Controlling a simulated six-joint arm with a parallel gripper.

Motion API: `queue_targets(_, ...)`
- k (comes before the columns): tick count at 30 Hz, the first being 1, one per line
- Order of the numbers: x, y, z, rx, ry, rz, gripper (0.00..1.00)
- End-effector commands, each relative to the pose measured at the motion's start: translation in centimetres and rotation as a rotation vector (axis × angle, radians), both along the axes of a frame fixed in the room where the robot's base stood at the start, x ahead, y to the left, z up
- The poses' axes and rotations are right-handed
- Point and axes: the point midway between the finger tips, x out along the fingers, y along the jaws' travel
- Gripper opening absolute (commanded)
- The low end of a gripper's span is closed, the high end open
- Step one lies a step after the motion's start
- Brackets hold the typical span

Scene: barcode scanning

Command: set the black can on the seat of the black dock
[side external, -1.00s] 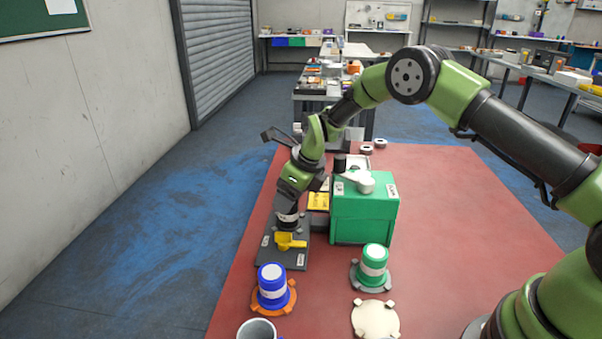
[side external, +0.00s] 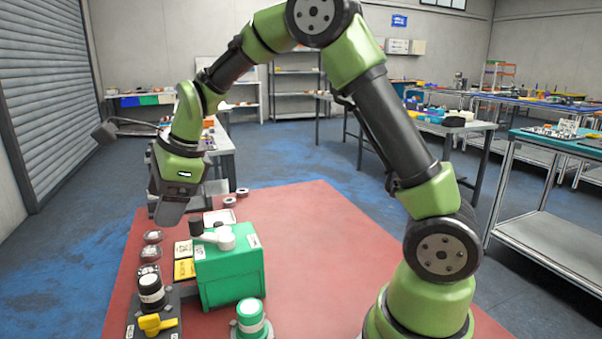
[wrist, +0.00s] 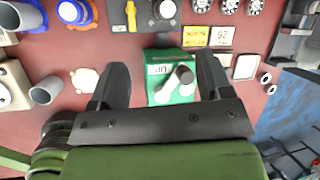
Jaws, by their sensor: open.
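The black can (side external: 151,290), with a white label band, stands upright on a dark base plate (side external: 168,328) beside a yellow lever. Small grey lugs show near its foot. I take this dark fixture to be the black dock, but the can hides how its foot meets the seat. My gripper (side external: 168,213) is raised above and behind the can, apart from it. In the wrist view my gripper (wrist: 162,68) is open, with nothing between its fingers. The can (wrist: 165,10) is at the top edge there, partly cut off.
A green box (side external: 230,272) with a white and black handle on top stands right of the can. A green can (side external: 250,318) is in front. A yellow label plate (side external: 184,269) and round dark pieces (side external: 152,237) lie behind. The red table (side external: 330,250) is clear to the right.

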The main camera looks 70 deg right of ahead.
Motion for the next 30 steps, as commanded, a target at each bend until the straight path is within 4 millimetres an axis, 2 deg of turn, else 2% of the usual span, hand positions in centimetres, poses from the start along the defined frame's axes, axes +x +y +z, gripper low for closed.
queue_targets(1, -1.8, 0.1, 2.4, -0.054, -0.047, 0.116, 0.72)
queue_targets(3, -4.4, 0.3, 4.7, -0.139, -0.103, 0.295, 0.72)
queue_targets(7, -9.8, 0.5, 8.0, -0.311, -0.206, 0.619, 0.72)
queue_targets(11, -15.3, 0.7, 9.6, -0.496, -0.302, 0.933, 0.72)
queue_targets(12, -16.9, 0.7, 9.7, -0.552, -0.327, 1.025, 0.72)
queue_targets(16, -21.2, 0.8, 9.4, -0.717, -0.394, 1.276, 0.72)
queue_targets(21, -24.1, 0.8, 8.6, -0.85, -0.437, 1.468, 0.72)
queue_targets(30, -24.7, 0.8, 8.3, -0.884, -0.446, 1.52, 0.72)
